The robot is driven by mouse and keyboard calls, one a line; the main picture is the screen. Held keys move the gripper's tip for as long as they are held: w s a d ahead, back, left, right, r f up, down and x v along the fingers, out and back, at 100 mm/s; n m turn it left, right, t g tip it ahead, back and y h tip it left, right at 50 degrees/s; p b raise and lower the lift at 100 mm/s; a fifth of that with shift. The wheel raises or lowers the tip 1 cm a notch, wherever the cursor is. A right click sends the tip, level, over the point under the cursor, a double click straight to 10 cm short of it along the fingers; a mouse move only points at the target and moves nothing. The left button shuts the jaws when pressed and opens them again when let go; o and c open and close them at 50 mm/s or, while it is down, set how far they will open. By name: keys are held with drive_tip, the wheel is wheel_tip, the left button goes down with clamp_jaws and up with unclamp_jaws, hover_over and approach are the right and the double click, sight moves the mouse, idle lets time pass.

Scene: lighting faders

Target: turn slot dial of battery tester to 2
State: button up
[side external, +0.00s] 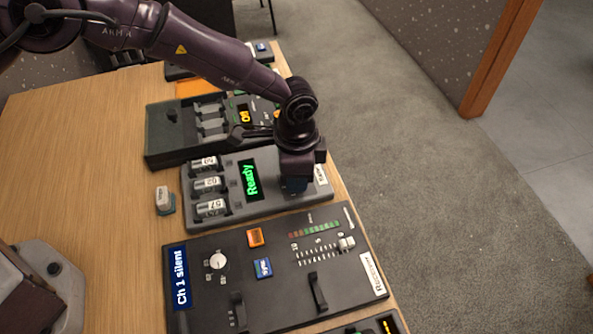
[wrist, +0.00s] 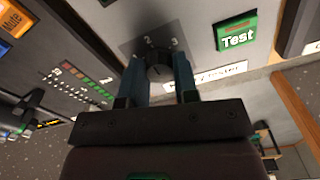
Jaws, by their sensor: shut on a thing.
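The battery tester (side external: 232,170) is a grey unit with a green "Ready" display (side external: 250,180) and several battery cells (side external: 208,185) in slots at its left. My gripper (side external: 294,185) is over the tester's right part, pointing down. In the wrist view its two blue fingers (wrist: 158,76) are shut on the round dark slot dial (wrist: 158,56), one finger on each side. The dial is hidden by my gripper in the side view. A green Test button (wrist: 236,32) is near the dial.
A dark lighting fader console (side external: 215,285) lies in front of the tester, with sliders and raised handles. Another dark device (side external: 165,145) stands behind it. A small grey-and-teal block (side external: 164,200) is on the wooden table (side external: 85,150). The table's left part is mostly clear.

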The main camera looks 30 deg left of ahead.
drive_tip(key=o, duration=0.9)
wheel_tip(320, 180, up, 13)
idle(0.4)
